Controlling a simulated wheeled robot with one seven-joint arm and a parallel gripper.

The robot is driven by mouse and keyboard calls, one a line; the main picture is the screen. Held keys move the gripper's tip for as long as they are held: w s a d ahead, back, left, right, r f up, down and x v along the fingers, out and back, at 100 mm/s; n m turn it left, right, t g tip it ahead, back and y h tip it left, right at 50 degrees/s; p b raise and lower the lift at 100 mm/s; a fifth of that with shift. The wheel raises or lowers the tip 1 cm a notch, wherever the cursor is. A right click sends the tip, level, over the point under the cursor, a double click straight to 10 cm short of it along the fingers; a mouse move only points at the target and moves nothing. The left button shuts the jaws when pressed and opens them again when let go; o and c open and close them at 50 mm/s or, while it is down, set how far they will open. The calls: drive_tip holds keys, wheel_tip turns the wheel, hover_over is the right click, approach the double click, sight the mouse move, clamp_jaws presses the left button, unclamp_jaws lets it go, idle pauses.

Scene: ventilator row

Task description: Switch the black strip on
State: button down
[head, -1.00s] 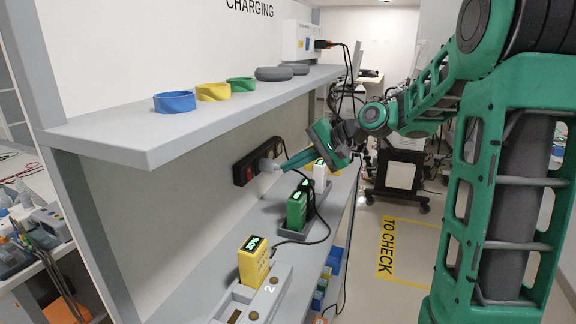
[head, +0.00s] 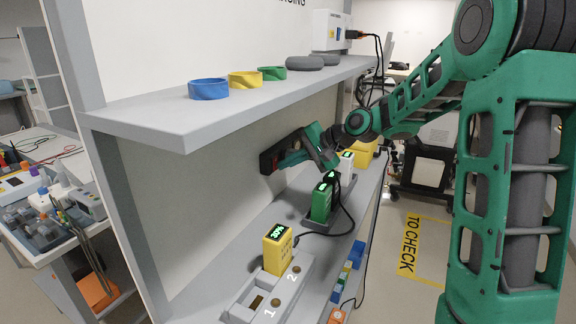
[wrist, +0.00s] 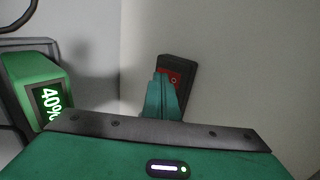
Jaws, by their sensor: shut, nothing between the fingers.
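The black strip (head: 266,162) is fixed to the back wall under the grey shelf. My gripper is shut and empty, pointing at the switch end. I cannot tell whether the tips touch the switch. The switch's lower part is covered by the fingers.
Below the strip, a yellow battery (head: 277,250) stands in a grey charger (head: 245,302). A green battery (head: 321,201) with a dark cable stands farther back, close to my gripper. The shelf (head: 190,127) overhangs, carrying coloured rings and a white box (head: 328,32).

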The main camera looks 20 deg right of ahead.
idle(0.3)
drive_tip(key=shift+w, duration=0.1)
drive_tip(key=shift+a+r, duration=0.1)
drive_tip(key=shift+r, duration=0.7)
drive_tip(key=f+v, duration=0.1)
drive_tip(key=v, duration=1.2)
drive_tip(key=shift+s+d+f, duration=0.15)
drive_tip(key=shift+s+d, duration=0.35)
drive_tip(key=shift+d, duration=0.05)
